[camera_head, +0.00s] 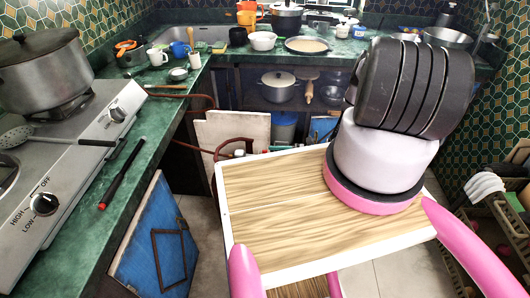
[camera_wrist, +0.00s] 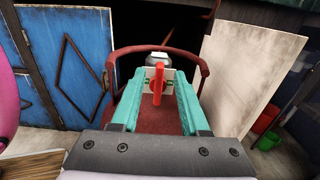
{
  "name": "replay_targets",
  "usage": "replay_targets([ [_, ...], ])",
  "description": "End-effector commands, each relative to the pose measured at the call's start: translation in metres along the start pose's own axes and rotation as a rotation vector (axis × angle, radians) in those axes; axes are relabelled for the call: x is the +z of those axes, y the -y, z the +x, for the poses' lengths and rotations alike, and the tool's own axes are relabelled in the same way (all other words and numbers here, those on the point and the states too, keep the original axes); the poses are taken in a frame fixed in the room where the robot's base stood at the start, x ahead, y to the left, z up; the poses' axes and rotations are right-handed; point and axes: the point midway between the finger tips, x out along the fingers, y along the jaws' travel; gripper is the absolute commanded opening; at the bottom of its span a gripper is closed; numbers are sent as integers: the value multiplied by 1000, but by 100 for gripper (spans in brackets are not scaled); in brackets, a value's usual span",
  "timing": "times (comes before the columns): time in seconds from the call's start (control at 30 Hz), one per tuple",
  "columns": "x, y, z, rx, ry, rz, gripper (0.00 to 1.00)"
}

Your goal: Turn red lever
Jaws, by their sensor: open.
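The red lever (camera_wrist: 158,84) shows in the wrist view, upright in the picture and centred between the fingers of my gripper (camera_wrist: 159,74). The two teal fingers are open, one on each side of it, with a visible gap to each. Just beyond the lever is a small grey and white fitting (camera_wrist: 158,58) on top of a dark red gas cylinder (camera_wrist: 128,108) with a ring-shaped collar around it.
A blue cabinet door (camera_wrist: 68,60) stands left of the cylinder and a pale open panel (camera_wrist: 238,68) stands right. A red hose (camera_head: 200,98) runs from the stove area. The stove (camera_head: 92,125) with a large pot (camera_head: 42,75) is on the green counter at left.

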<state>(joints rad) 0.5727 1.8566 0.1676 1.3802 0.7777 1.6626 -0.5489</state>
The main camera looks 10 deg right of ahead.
Motion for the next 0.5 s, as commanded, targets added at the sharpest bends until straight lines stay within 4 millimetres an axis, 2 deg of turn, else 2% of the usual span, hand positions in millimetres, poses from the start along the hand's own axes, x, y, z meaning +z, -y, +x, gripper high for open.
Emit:
replay_targets([
  [0.1, 0, -1, 21, 3, 1, 0, 45],
  [0.2, 0, 0, 33, 2, 1, 0, 45],
  [0.5, 0, 0, 43, 0, -1, 0, 45],
])
